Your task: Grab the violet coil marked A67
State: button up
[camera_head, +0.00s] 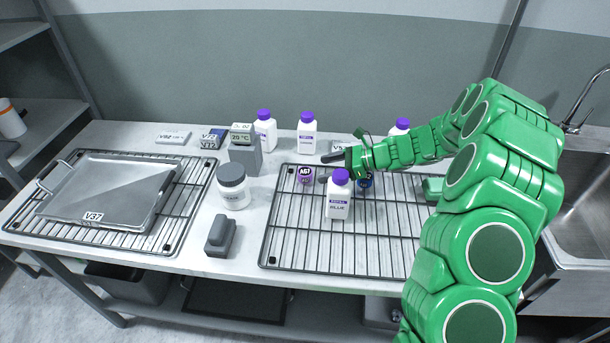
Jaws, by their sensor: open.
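The violet coil (305,173) is a small round roll with a dark, white-lettered label that seems to read A67. It sits near the back left of the right-hand wire rack (285,225). My green gripper (330,168) reaches in from the right with its dark fingers pointing left. It is open, and its tips are close to the coil's right side. I cannot tell whether they touch it. The coil's face is mostly visible, and nothing shows between the fingers.
A white bottle marked BLUE (338,205) stands on the rack, close in front of my gripper. A blue coil (366,181) is partly hidden beside it. White bottles (306,138) stand behind the rack. A jar (233,196) and a grey block (220,238) stand left. The rack's front left is clear.

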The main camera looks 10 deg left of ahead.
aim_at(307, 172)
jog(key=shift+x, duration=3.15)
jog(key=shift+w+r, duration=0.1)
jog(key=shift+r, duration=0.05)
jog(key=c, duration=1.1)
